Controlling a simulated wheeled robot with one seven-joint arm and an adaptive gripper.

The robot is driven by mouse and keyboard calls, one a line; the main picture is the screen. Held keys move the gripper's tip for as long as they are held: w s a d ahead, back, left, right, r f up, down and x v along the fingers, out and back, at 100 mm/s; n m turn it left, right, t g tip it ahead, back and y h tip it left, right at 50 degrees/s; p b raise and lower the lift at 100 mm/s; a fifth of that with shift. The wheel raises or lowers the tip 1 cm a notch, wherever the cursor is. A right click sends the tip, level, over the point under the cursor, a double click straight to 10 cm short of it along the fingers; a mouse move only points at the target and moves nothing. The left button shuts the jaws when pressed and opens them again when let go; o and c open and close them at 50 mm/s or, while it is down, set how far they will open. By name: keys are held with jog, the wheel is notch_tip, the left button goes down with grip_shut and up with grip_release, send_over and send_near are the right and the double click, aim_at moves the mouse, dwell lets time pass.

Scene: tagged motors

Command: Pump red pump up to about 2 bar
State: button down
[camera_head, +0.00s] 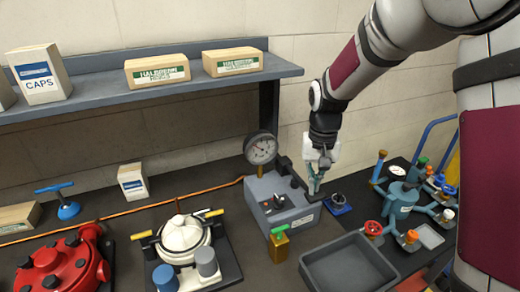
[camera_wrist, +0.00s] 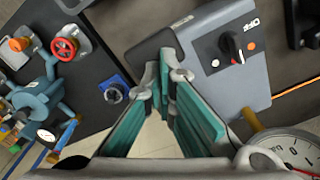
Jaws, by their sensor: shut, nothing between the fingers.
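A red, round-bodied machine (camera_head: 62,265), the only red pump-like body I see, sits at the lower left, partly cut off. A grey control box (camera_head: 272,212) stands at the centre with a black knob; the wrist view shows the knob (camera_wrist: 232,45) beside the word OFF. A round dial gauge (camera_head: 261,148) rises behind the box; its reading is too small to tell. My gripper (camera_head: 315,190) is shut and empty at the box's right side. In the wrist view its closed fingertips (camera_wrist: 166,58) are over a dark block (camera_wrist: 148,45) at the box's edge; contact is unclear.
A white machine (camera_head: 183,235) stands left of the box. A green-topped brass valve (camera_head: 279,242) and a grey tray (camera_head: 348,265) are in front. A teal machine with a red handwheel (camera_head: 373,228) is at right. A shelf (camera_head: 150,90) with boxes hangs behind.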

jog(key=shift+r+p, duration=0.75)
jog(key=shift+r, duration=1.95)
jog(key=shift+r+p, duration=0.6)
jog(key=shift+r, duration=1.8)
jog(key=s+d+r+t, duration=0.2)
jog(key=s+r+t, duration=0.1)
jog(key=s+r, duration=0.8)
jog(key=s+d+n+t, duration=0.1)
jog(key=s+d+t, duration=0.1)
jog(key=s, duration=1.4)
jog(key=shift+s+t, duration=0.3)
jog(key=shift+s, duration=0.05)
